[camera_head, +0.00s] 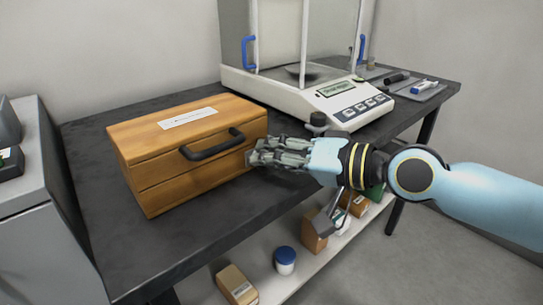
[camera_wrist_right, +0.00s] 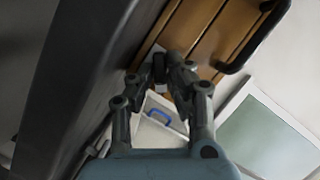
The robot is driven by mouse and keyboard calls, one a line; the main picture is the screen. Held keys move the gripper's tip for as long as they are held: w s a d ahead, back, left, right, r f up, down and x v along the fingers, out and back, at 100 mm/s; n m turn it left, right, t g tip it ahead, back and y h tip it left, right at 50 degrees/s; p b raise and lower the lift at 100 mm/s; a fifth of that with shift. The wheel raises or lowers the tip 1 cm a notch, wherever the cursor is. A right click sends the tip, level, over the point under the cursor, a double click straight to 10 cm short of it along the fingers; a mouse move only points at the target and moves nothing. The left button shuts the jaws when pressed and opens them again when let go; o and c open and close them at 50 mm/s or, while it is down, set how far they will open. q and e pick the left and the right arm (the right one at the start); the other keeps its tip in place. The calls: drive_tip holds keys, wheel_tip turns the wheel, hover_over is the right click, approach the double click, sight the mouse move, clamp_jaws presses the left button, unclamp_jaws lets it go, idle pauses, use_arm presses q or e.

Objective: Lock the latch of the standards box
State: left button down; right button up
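The wooden standards box (camera_head: 150,172) stands on the dark table with its lid down. It has a white label on top and a black handle (camera_head: 212,146) on its front; the box also shows in the right wrist view (camera_wrist_right: 212,32). My right gripper (camera_head: 256,152) is at the right end of the box's front, beside the handle. In the right wrist view its fingertips (camera_wrist_right: 167,68) are together, close to the box front. The latch is not clearly visible; the fingers cover that part, and I cannot tell whether they touch it. My left gripper is not in view.
A balance (camera_head: 318,100) with a glass case and blue handles stands behind the box. A small dark knob-like object (camera_head: 318,120) is near the gripper. A shelf below holds small boxes and a blue-lidded jar (camera_head: 285,260). The table's front left is clear.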

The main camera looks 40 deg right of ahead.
clamp_jaws()
drive_tip(key=shift+r+n+h+p, duration=0.3)
drive_tip(key=shift+n+p, duration=0.4)
drive_tip(key=shift+p, duration=0.45)
drive_tip(key=n+p, duration=0.1)
drive_tip(key=n+h+p, duration=0.1)
drive_tip(key=p, duration=0.1)
drive_tip(key=shift+a+r+g+h, duration=0.2)
drive_tip(key=shift+g+h, duration=0.1)
drive_tip(key=shift+g, duration=0.1)
drive_tip(key=n+h+p, duration=0.2)
drive_tip(key=n+p, duration=0.1)
drive_tip(key=shift+a+f, duration=0.1)
drive_tip(key=shift+a, duration=0.1)
drive_tip(key=shift+f+n+h+p, duration=0.1)
drive_tip(key=shift+n+h+p, duration=0.2)
drive_tip(key=shift+n+p, duration=0.45)
drive_tip(key=shift+s, duration=0.1)
drive_tip(key=o, duration=0.7)
unclamp_jaws()
drive_tip(key=shift+o, duration=0.2)
